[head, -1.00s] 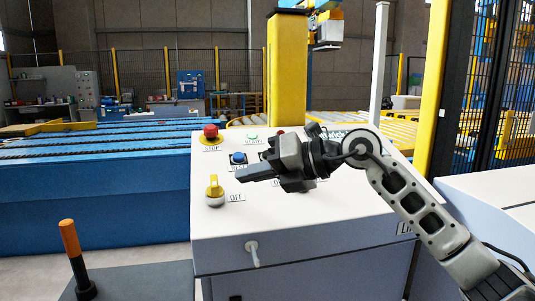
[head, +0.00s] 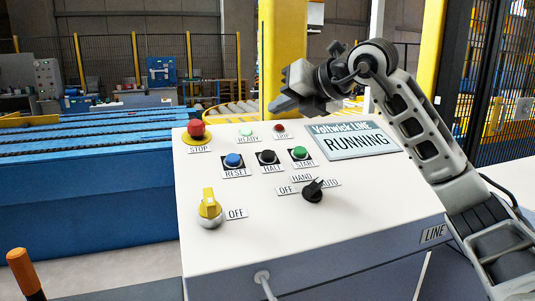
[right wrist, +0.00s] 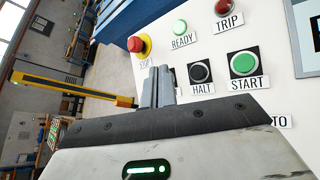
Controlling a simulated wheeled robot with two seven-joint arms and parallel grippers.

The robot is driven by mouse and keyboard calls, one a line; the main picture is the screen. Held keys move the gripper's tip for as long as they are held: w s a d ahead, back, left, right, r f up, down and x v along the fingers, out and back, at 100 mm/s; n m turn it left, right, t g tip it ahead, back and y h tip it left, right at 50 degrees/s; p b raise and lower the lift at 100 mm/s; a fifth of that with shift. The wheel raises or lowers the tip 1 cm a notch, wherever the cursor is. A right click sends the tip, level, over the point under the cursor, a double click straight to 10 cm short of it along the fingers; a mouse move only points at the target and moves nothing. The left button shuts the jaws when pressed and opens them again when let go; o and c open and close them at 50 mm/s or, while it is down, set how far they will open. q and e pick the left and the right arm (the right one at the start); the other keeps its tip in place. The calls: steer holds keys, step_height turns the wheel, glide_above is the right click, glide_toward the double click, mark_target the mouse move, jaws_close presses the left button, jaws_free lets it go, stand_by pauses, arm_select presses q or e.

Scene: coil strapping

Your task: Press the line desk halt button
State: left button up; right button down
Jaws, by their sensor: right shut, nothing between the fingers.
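The halt button (head: 267,156) is a black round button labelled HALT, in the middle of the sloping white line desk panel (head: 330,235), between the blue RESET and green START buttons. It also shows in the right wrist view (right wrist: 199,72), just right of my fingers. My right gripper (head: 274,106) is shut and empty. In the head view it appears above the panel's far edge, apart from the halt button. In the right wrist view its closed fingers (right wrist: 158,87) hide most of the reset button. My left gripper is not in view.
A red STOP knob (head: 196,130), blue RESET button (head: 233,161), green START button (head: 299,153), black selector (head: 313,191) and yellow OFF switch (head: 209,206) share the panel. The display (head: 353,140) reads RUNNING. A yellow post (head: 281,55) stands behind.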

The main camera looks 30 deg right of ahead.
mark_target(265, 152)
steer(key=w+f+b, duration=0.1)
steer(key=f, duration=0.1)
steer(key=w+f+b, duration=0.1)
steer(key=f+b, duration=0.1)
steer(key=f, duration=0.1)
steer(key=w+f+b, duration=0.1)
steer(key=f+b, duration=0.1)
steer(key=shift+d+f, duration=0.25)
steer(key=shift+d, duration=0.1)
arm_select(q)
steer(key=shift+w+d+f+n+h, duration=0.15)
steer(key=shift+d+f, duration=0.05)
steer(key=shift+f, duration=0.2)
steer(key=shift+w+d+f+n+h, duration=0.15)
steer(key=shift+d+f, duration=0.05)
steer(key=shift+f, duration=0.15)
arm_select(e)
steer(key=shift+w+f, duration=0.1)
steer(key=shift+f, duration=0.2)
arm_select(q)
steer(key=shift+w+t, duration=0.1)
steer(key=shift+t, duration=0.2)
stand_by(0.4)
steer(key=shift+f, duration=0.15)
arm_select(e)
steer(key=shift+w+d+f, duration=0.1)
steer(key=shift+w+f, duration=0.05)
steer(key=shift+f, duration=0.2)
